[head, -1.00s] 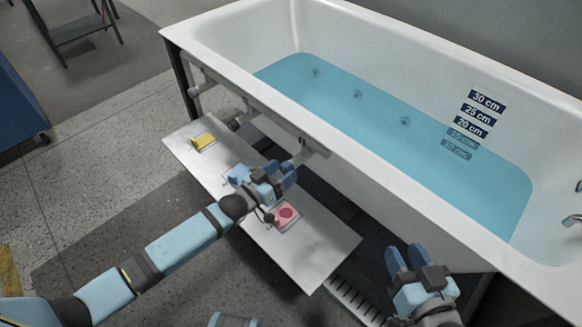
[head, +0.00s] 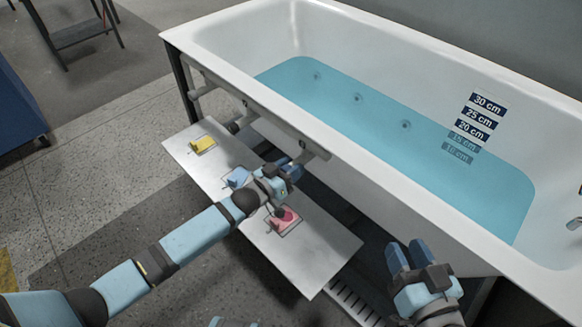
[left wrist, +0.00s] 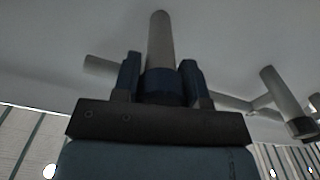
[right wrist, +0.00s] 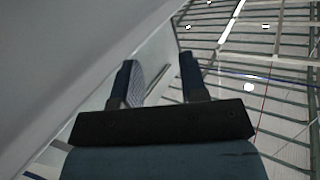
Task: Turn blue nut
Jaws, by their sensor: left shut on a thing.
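The blue nut (left wrist: 168,84) shows in the left wrist view as a dark blue ring around the lower end of a grey pipe (left wrist: 160,45). My left gripper (left wrist: 160,72) has one finger on each side of the nut and is shut on it. In the head view the left gripper (head: 287,170) is beside the tub's lower side, above the metal board, and the nut is hidden there. My right gripper (head: 409,255) is open and empty in front of the tub; it also shows in the right wrist view (right wrist: 157,78).
The white bathtub (head: 430,195) holds blue water. Below its side, a metal board (head: 320,250) carries a yellow piece (head: 203,143), a blue piece (head: 238,177) and a red piece (head: 285,219). Another pipe with a dark end (left wrist: 300,127) is to the right in the left wrist view.

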